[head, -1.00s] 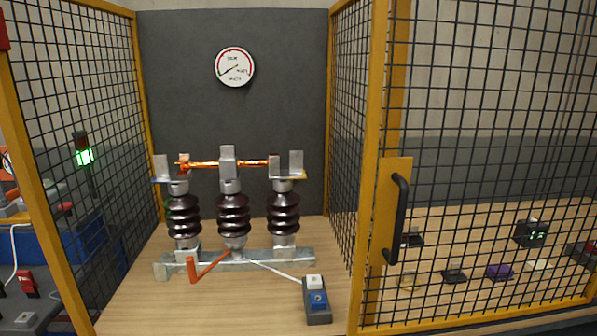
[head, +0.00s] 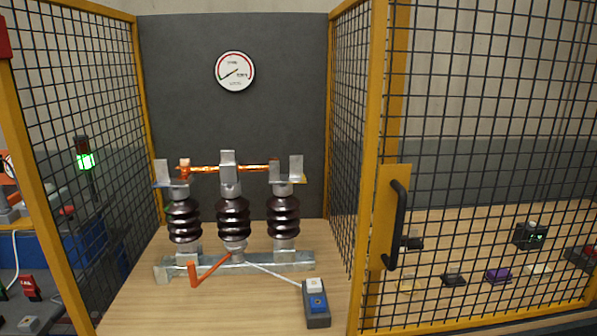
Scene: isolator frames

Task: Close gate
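The gate is a yellow-framed black mesh panel (head: 378,120) filling the right side of the head view. It is swung open to the right, leaving the front of the cage open. A black D-shaped handle (head: 399,225) sits on a yellow plate (head: 386,190) at the gate's left edge. Inside the cage stands an isolator with dark ribbed insulators (head: 233,220), a copper bar (head: 230,168) across the top and an orange lever (head: 205,272) at its base. Neither of my grippers is in view.
A grey box with a white and a blue button (head: 317,302) stands at the cage front. A round gauge (head: 235,71) hangs on the dark back panel. A green-lit lamp (head: 85,161) stands left. Several small devices, including a purple one (head: 498,275), lie behind the gate mesh.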

